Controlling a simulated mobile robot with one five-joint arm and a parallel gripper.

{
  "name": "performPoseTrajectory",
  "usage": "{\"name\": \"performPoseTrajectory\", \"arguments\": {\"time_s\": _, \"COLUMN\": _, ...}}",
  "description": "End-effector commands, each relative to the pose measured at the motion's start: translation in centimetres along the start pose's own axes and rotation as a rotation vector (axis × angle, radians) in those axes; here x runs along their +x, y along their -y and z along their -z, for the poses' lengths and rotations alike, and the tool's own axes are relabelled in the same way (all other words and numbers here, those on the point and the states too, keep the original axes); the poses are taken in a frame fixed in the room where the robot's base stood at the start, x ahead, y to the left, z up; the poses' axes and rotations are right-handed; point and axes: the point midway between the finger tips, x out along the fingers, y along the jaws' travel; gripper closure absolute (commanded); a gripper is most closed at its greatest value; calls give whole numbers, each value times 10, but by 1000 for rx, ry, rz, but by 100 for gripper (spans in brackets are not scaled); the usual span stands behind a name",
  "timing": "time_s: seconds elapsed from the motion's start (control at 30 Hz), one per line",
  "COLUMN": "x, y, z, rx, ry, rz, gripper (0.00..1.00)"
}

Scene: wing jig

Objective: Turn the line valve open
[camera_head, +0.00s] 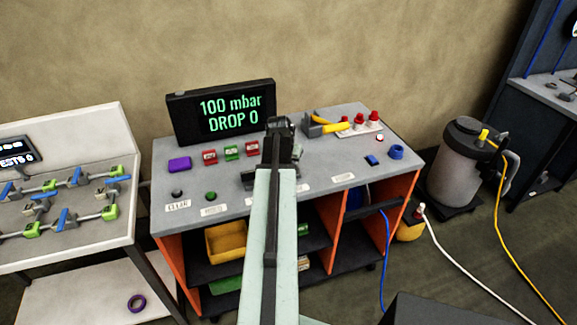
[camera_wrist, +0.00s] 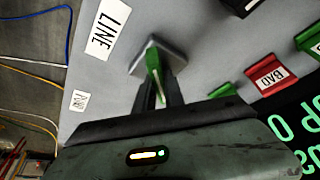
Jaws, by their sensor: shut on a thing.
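The line valve has a green lever handle (camera_wrist: 153,65) on a grey square base (camera_wrist: 174,54), beside a white LINE label (camera_wrist: 108,28) in the wrist view. My gripper (camera_wrist: 158,88) is shut on the green handle, with a dark finger on each side of it. In the head view my gripper (camera_head: 281,128) reaches over the middle of the grey cart top (camera_head: 225,187), and my arm hides the valve there. A black display (camera_head: 228,113) at the back of the cart reads "100 mbar DROP 0".
Red and green tags, one marked BAD (camera_wrist: 271,75), stand close to my gripper. A purple block (camera_head: 180,164), yellow-handled pliers (camera_head: 328,125) and a blue ring (camera_head: 396,152) are on the cart. A jig table (camera_head: 85,128) stands left; a grey tank (camera_head: 456,165) stands right.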

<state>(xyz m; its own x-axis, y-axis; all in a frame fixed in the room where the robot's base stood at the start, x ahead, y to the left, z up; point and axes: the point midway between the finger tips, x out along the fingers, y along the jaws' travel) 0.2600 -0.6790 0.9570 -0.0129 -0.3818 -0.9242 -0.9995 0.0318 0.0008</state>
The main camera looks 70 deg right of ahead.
Motion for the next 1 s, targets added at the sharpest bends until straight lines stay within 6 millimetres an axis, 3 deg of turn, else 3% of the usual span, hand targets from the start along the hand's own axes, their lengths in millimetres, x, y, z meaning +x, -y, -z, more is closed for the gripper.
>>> {"name": "performPoseTrajectory", "arguments": {"time_s": 0.6, "x": 0, "y": -2, "z": 4, "rx": -493, "ry": -8, "rz": 200, "gripper": 100}}
{"name": "performPoseTrajectory", "arguments": {"time_s": 1.0, "x": 0, "y": -1, "z": 4, "rx": -652, "ry": -8, "rz": 265, "gripper": 100}}
